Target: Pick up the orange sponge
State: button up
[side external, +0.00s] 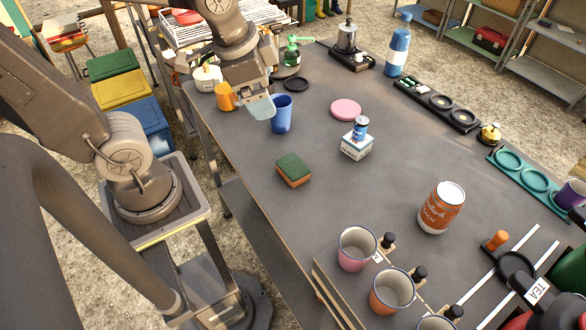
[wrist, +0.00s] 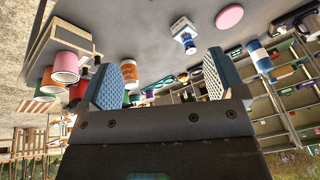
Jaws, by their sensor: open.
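The orange sponge (side external: 293,175) has a green top and lies flat on the dark grey table left of its middle in the side view. I cannot make it out in the wrist view. My gripper (side external: 259,105) is above the table's far left part in the side view, beyond the sponge and apart from it, close to a blue cup (side external: 282,114). In the wrist view my gripper (wrist: 160,82) shows its two padded fingers wide apart with nothing held between them.
A small blue can on a white box (side external: 356,148) stands right of the sponge, with a pink disc (side external: 346,110) behind. An orange can (side external: 441,208) and cups in a rack (side external: 357,248) stand nearer the camera. The table around the sponge is clear.

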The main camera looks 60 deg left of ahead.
jog(key=w+a+f+m+g, duration=0.1)
jog(key=w+f+m+g, duration=0.15)
jog(key=f+m, duration=0.3)
jog(key=w+f+m+g, duration=0.1)
jog(key=w+f+m, duration=0.3)
jog(key=f+m, duration=0.15)
jog(key=m, duration=0.1)
send_near(293, 165)
jog(key=shift+g, duration=0.25)
notch_tip(293, 165, down, 5)
jog(key=shift+w+a+f, duration=0.1)
jog(key=shift+w+a, duration=0.05)
jog(key=shift+d+f, duration=0.2)
jog(key=shift+f, duration=2.4)
jog(key=c, duration=1)
jog(key=shift+r, duration=0.1)
